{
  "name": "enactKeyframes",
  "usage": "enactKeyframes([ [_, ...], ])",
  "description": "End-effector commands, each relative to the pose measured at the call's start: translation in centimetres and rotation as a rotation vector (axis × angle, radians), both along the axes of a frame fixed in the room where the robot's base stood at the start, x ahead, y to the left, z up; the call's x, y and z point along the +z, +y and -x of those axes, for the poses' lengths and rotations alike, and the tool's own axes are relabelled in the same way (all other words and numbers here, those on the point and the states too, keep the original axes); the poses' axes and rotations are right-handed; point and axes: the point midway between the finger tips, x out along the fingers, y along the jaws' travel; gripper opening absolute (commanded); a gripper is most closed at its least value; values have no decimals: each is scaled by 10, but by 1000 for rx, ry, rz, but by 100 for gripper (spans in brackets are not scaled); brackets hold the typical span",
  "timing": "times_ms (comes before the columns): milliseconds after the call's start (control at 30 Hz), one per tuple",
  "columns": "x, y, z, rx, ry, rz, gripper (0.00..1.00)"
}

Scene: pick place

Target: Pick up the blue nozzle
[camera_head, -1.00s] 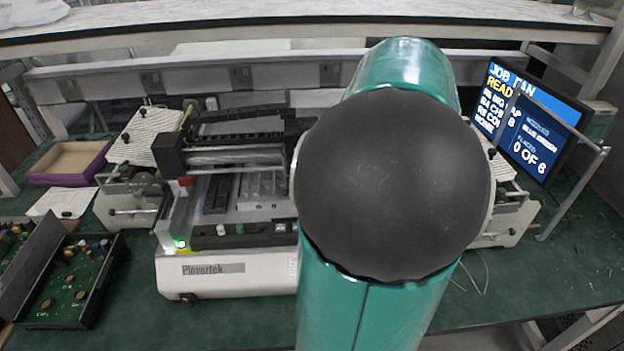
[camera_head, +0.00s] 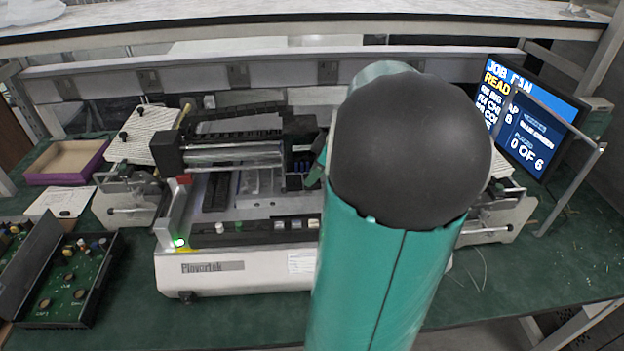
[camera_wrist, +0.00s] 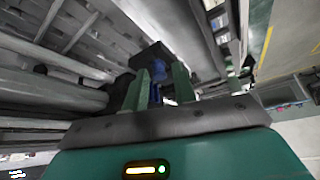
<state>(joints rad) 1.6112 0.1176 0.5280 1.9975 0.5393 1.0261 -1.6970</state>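My gripper (camera_wrist: 160,88) shows in the wrist view with two green fingers pointing away from the camera. The fingers stand apart, with a gap between them. A narrow blue piece (camera_wrist: 155,95), which looks like the blue nozzle, shows in this gap, nearer the left finger. It hangs below a dark block (camera_wrist: 150,56); no grip on it can be made out. In the head view, small blue parts (camera_head: 299,168) show at the machine's carriage, left of my arm. My arm hides most of the gripper there.
The white placement machine (camera_head: 215,275) stands on the green bench, its gantry (camera_head: 235,155) close to my arm. A monitor (camera_head: 530,115) stands at right. A purple-edged box (camera_head: 65,163) and a black tray with circuit boards (camera_head: 85,305) lie at left.

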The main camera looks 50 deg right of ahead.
Motion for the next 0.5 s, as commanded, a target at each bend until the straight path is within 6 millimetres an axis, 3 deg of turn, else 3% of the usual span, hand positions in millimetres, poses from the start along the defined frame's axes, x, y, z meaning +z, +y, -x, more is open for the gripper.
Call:
enactKeyframes([
  [33,0,0,0,0,0,0,27],
  [167,0,0,0,0,0,0,1],
  [500,1,0,0,0,0,0,0],
])
